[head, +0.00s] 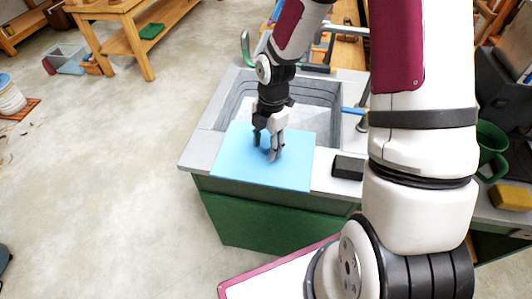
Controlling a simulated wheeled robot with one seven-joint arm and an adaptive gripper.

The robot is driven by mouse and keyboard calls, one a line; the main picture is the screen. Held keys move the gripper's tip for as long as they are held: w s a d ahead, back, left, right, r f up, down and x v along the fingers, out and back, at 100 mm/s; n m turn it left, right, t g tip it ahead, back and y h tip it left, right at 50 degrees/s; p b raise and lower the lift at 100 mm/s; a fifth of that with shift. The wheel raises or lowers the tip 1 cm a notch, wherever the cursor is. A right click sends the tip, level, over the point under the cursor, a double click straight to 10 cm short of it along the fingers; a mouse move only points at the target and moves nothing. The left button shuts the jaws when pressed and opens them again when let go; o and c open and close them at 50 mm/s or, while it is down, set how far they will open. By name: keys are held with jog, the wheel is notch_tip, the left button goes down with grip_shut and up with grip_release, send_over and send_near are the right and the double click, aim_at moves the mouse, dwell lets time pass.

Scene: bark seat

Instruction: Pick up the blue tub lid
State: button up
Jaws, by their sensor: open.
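The blue tub lid (240,165) appears to be the flat light-blue sheet on the front left of the grey sink counter, partly over the basin. A small darker blue bump shows on it between my fingers. My gripper (267,155) points down over the middle of the lid, with its fingers apart on either side of that bump. The fingertips are at or just above the lid; I cannot tell whether they touch it. Part of the lid is hidden behind the fingers.
The grey sink (318,97) lies behind the lid, with a tap and a green hose loop at its back. A dark block (348,167) sits right of the lid. A green mug (491,150) and yellow sponge (511,197) are at the right. The floor at left is mostly clear.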

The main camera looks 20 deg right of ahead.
jog(key=shift+c, duration=0.4)
grip_shut()
